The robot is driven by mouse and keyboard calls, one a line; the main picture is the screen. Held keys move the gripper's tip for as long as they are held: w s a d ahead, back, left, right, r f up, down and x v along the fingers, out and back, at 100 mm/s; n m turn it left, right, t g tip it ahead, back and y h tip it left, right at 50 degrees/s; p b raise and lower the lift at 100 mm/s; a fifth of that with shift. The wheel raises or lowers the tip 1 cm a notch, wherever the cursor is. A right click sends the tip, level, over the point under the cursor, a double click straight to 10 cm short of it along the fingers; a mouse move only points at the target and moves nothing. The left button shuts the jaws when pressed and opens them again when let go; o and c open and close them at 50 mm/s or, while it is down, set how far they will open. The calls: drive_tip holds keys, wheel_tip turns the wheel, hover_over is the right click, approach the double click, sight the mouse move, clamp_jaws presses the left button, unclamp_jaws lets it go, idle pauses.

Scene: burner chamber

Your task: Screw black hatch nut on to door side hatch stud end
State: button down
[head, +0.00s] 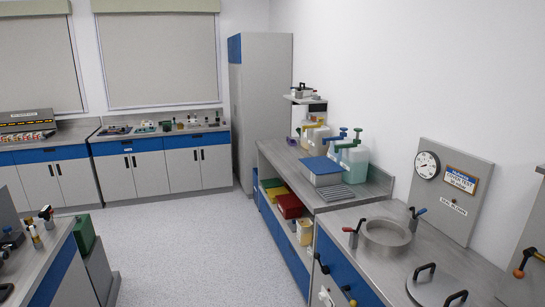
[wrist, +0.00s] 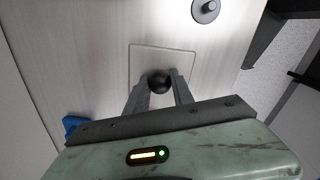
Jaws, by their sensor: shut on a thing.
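In the wrist view my gripper (wrist: 159,82) is shut, its two grey fingers on either side of a round black knob-like piece, which I take as the black hatch nut (wrist: 158,81). Behind the nut is a pale panel with a square outlined plate (wrist: 150,52). The nut overlaps the plate's lower part; I cannot tell whether it touches it. No stud end shows clearly, and any stud behind the nut is hidden. My gripper does not show in the head view.
In the head view a round metal chamber (head: 387,238) and a lid with black handles (head: 438,289) are on the right bench. Open floor (head: 190,240) lies left.

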idle(0.5)
drive_tip(key=m, duration=0.4)
drive_tip(key=shift+m, duration=0.4)
drive_tip(key=m, duration=0.3)
drive_tip(key=shift+m, duration=0.4)
drive_tip(key=c, duration=1)
unclamp_jaws()
wheel_tip(320, 180, up, 8)
drive_tip(key=p, duration=0.8)
drive_tip(key=shift+f, duration=0.15)
